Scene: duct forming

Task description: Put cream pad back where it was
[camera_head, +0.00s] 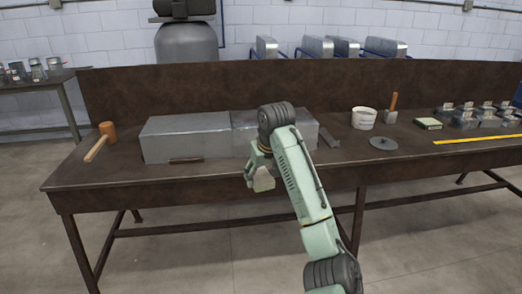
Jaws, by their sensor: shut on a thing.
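My gripper (258,176) is in front of the bench's front edge, near the middle of the picture, pointing down. It is shut on a small pale cream block, the cream pad (264,182), which shows at the fingertips. Part of the pad is hidden by the fingers. The pad appears held in the air, clear of the bench top. My arm hides part of the bench behind it.
The dark bench (100,176) holds grey metal ducts (185,137), a mallet (100,140), a white pot (364,118), a wooden-handled tool (391,108), a grey disc (383,143), a pale green-topped block (429,123), several metal pieces (480,118) and a yellow strip (478,139).

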